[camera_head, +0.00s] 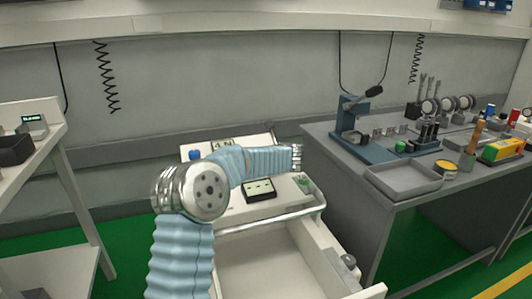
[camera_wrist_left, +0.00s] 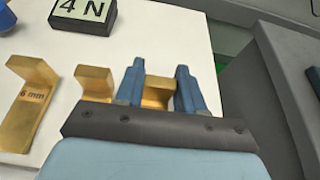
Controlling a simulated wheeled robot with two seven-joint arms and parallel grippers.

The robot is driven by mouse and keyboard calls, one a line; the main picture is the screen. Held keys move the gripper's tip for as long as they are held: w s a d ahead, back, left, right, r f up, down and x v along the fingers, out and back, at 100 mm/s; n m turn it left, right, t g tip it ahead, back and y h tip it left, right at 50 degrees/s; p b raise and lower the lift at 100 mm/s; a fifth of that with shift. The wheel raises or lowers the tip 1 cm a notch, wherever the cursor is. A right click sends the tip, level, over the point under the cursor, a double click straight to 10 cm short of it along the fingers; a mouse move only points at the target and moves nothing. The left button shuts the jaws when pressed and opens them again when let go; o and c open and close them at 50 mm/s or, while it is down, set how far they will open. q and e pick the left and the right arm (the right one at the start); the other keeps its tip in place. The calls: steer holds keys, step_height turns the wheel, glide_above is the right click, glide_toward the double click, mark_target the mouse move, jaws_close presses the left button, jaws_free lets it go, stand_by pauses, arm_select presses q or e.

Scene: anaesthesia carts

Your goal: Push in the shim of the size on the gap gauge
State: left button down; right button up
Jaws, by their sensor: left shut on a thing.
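My left gripper (camera_wrist_left: 160,68) is shut on a brass shim (camera_wrist_left: 158,92), which sits between its two blue fingers in the left wrist view. Any size mark on it is hidden. A second brass shim (camera_wrist_left: 95,85) stands just left of the fingers, and an L-shaped brass shim marked 6 mm (camera_wrist_left: 28,90) is further left on the white top. In the head view my left arm reaches right over the white cart (camera_head: 285,268), and the shims cannot be made out. A dark block with a pale face (camera_head: 259,189) lies on the cart; I cannot tell whether it is the gap gauge. My right gripper is not in view.
A 4 N sign (camera_wrist_left: 85,14) stands behind the shims. The cart has a rail and an open drawer in front. A grey bench (camera_head: 345,165) at the right holds a tray (camera_head: 405,194) and several tools. A white table (camera_head: 45,140) is at the left. Green floor lies between.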

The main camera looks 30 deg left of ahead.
arm_select(q)
steer(key=shift+s+d, duration=0.1)
steer(key=shift+d, duration=0.15)
steer(key=s+d+b, duration=0.2)
steer(key=d, duration=0.1)
steer(key=shift+s+d, duration=0.1)
steer(key=shift+s, duration=0.3)
steer(key=shift+d+f, duration=0.15)
steer(key=shift+f, duration=0.05)
steer(key=c, duration=0.8)
jaws_free()
steer(key=shift+s, duration=0.1)
steer(key=shift+o, duration=0.2)
steer(key=shift+r, duration=0.15)
